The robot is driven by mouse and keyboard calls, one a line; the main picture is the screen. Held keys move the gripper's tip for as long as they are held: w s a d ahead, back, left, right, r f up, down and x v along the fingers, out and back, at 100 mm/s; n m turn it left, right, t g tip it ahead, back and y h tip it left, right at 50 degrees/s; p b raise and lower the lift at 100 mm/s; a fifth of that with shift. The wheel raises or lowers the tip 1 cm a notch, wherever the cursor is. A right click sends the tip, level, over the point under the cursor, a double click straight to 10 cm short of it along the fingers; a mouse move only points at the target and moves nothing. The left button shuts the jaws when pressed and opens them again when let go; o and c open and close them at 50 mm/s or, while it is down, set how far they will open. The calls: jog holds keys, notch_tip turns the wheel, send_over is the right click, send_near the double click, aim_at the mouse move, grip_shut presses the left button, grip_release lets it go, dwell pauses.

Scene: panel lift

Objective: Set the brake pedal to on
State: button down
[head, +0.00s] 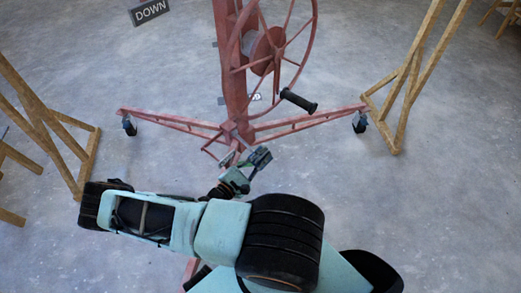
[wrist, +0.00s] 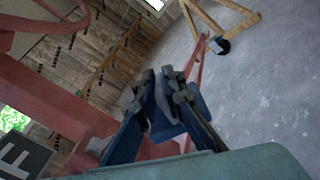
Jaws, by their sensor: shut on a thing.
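The red panel lift (head: 232,70) stands in front of me, with a post, a spoked wheel and splayed legs. The brake pedal (head: 229,150) is at the low front of the post, a small red part partly hidden by my gripper. My gripper (head: 259,160) is down at the pedal, just right of it in the head view. In the wrist view, the fingers of my gripper (wrist: 160,80) are close together and shut on the pedal. The grip itself is mostly hidden by the fingers. A dark sign (wrist: 25,155) with a letter F shows at the lower left there.
A DOWN sign (head: 150,11) is at the top left. The wheel's black handle (head: 298,101) juts out above my gripper. Wooden frames stand left (head: 45,130) and right (head: 412,75). The legs end in casters (head: 360,122). Bare concrete floor lies between.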

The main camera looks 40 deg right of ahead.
jog(key=shift+w+a+f+m, duration=0.15)
jog(key=shift+w+f+m, duration=0.15)
jog(key=shift+f+m, duration=0.3)
jog(key=shift+f, duration=0.1)
jog(key=c, duration=2.1)
grip_release()
jog(key=shift+s, duration=0.1)
notch_tip(320, 180, up, 10)
jog(key=shift+r, duration=0.1)
jog(key=shift+c, duration=0.3)
